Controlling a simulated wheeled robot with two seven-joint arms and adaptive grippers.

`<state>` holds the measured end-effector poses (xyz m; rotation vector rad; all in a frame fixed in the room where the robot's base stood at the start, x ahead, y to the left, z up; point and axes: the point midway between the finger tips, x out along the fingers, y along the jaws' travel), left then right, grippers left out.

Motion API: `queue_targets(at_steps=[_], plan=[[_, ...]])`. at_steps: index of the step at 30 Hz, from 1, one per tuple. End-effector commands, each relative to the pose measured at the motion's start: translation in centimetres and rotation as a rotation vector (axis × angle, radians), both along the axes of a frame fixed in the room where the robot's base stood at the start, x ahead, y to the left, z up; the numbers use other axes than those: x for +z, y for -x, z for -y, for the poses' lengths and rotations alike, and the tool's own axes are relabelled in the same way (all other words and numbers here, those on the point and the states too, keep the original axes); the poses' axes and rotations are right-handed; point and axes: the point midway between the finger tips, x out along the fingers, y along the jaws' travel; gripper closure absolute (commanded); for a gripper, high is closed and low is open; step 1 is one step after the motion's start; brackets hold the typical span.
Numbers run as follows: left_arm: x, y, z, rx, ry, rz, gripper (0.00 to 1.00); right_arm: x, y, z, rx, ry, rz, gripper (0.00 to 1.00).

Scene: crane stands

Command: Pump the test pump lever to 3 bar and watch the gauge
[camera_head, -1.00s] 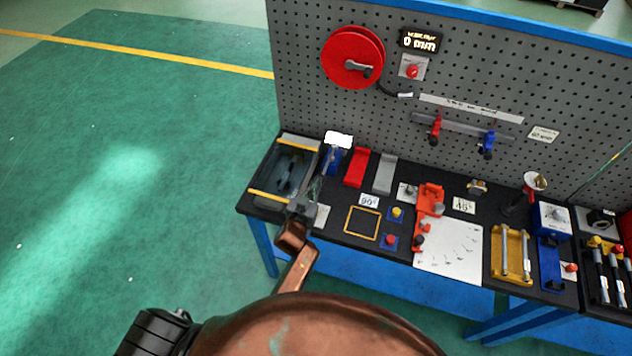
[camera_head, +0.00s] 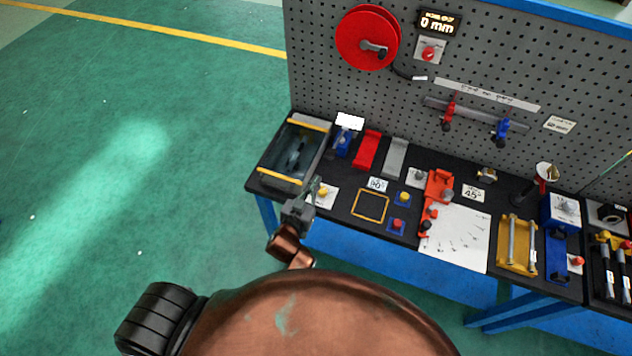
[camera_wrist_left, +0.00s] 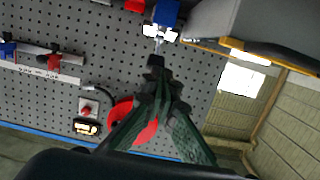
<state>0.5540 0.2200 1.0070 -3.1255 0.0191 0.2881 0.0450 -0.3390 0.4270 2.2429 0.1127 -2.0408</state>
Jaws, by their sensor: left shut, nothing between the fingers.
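My left gripper (camera_head: 316,186) is shut and empty, above the bench's front edge, just right of the grey tray. In the left wrist view its closed fingers (camera_wrist_left: 157,70) point toward a blue unit (camera_wrist_left: 166,13), apart from it. In the head view this blue unit (camera_head: 342,143) stands behind the gripper, beside the tray, under a blank white panel (camera_head: 349,121). It may be the test pump, but I cannot make out its lever or any gauge reading. My right gripper is not in view.
The grey tray (camera_head: 267,170) with yellow bars stands at the bench's left end. A white plate with a yellow button (camera_head: 322,193) lies beside the gripper. Red (camera_head: 368,150) and grey (camera_head: 394,157) blocks stand farther right. A pegboard with a red reel (camera_head: 352,48) rises behind.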

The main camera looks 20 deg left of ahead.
Motion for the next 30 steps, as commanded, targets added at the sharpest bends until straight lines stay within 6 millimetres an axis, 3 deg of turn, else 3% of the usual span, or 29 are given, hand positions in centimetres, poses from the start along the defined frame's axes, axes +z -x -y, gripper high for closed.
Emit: queue_targets(at_steps=[17, 20, 23, 30], plan=[[-0.7, 0.1, -0.3, 0.005, -0.003, -0.016, 1.0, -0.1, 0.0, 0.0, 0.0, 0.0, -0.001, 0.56], [-3.1, 0.8, -1.2, 0.018, -0.011, -0.073, 1.0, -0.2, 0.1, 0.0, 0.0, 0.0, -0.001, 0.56], [-7.5, 2.4, -2.9, 0.038, -0.029, -0.18, 1.0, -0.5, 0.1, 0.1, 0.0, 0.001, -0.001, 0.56], [-21.0, 9.7, -7.3, 0.067, -0.072, -0.533, 1.0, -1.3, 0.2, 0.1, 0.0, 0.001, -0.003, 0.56]])
